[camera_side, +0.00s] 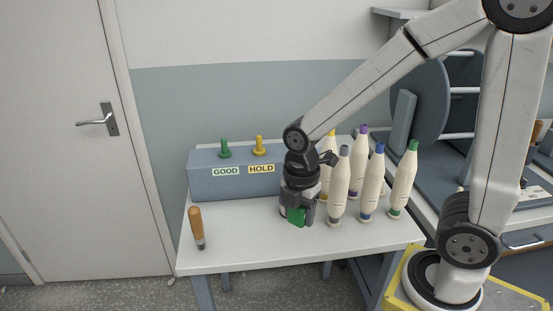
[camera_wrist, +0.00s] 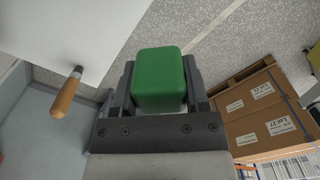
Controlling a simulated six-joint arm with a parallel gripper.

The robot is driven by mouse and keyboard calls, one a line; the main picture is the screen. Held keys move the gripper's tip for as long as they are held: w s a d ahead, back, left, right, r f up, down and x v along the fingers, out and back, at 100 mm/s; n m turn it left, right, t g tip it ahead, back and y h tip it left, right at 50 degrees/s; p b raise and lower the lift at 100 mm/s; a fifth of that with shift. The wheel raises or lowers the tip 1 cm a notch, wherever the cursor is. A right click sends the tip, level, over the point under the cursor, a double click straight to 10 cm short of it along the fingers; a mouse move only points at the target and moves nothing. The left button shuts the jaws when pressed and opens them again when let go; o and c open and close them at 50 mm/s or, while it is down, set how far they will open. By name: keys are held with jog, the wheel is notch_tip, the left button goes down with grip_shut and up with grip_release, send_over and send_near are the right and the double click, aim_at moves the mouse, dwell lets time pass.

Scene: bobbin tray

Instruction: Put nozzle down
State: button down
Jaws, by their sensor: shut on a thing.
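My gripper (camera_side: 298,212) is low over the white table (camera_side: 245,248), left of the bobbins. It is shut on a green block (camera_side: 296,217), likely the nozzle piece; nothing else in view is clearly a nozzle. In the wrist view, the green block (camera_wrist: 160,80) sits between both dark fingers of my gripper (camera_wrist: 160,92), and its rounded face shows. Whether the block touches the tabletop cannot be told.
Several cream bobbins with coloured tips (camera_side: 370,190) stand close on the right. A grey-blue box (camera_side: 235,187) marked GOOD and HOLD, with green and yellow knobs, stands behind. A wooden-handled tool (camera_side: 196,225) is at the table's left. The front table is clear.

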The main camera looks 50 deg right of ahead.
jog(key=w+f, duration=0.4)
jog(key=w, duration=0.5)
send_over(249, 237)
jog(key=s, duration=0.2)
jog(key=f, duration=0.4)
jog(key=shift+w+f, duration=0.15)
jog(key=shift+w, duration=0.05)
jog(key=shift+w+f, duration=0.45)
jog(key=shift+f, duration=0.05)
jog(key=shift+w+f, duration=0.1)
jog(key=shift+w+f, duration=0.15)
jog(key=shift+f, duration=1.55)
jog(key=shift+f, duration=0.2)
